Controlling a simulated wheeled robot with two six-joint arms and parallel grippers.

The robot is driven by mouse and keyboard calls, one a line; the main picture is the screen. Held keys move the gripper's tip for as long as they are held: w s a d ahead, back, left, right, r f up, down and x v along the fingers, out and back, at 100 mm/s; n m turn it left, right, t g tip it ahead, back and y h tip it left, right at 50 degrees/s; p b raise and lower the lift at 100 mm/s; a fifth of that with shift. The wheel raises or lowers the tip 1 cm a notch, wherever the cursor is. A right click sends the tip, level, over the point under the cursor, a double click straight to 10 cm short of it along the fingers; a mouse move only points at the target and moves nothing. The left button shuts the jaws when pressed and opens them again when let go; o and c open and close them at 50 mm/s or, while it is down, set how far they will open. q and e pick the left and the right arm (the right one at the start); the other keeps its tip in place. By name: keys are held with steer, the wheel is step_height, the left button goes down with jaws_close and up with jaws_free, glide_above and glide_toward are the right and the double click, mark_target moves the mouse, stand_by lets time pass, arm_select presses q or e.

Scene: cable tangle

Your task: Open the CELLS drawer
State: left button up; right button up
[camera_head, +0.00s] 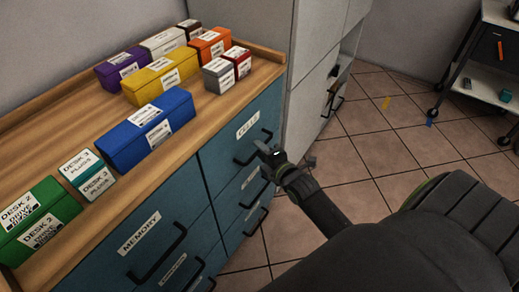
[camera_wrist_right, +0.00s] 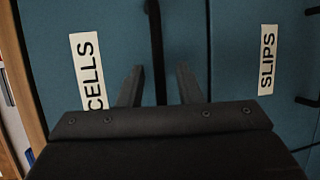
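The CELLS drawer (camera_head: 222,158) is the blue-teal top drawer at the right end of the cabinet. Its front looks flush and shut. Its white CELLS label (camera_head: 248,124) also shows in the right wrist view (camera_wrist_right: 88,72). My right gripper (camera_head: 264,150) is at its dark bar handle (camera_head: 243,161). In the right wrist view the two fingers (camera_wrist_right: 158,80) are apart, one on each side of the handle bar (camera_wrist_right: 155,30). I cannot tell whether they touch it. My left gripper is not in view.
The SLIPS drawer (camera_wrist_right: 230,60) lies just below. The MEMORY drawer (camera_head: 130,258) is to the left. Several labelled boxes, including a blue one (camera_head: 125,145), stand on the wooden top (camera_head: 50,135). A grey cabinet (camera_head: 310,80) adjoins at right. Tiled floor (camera_head: 375,155) is mostly free.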

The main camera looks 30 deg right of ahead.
steer(key=shift+w+f, duration=0.1)
steer(key=shift+w, duration=0.55)
jaws_close()
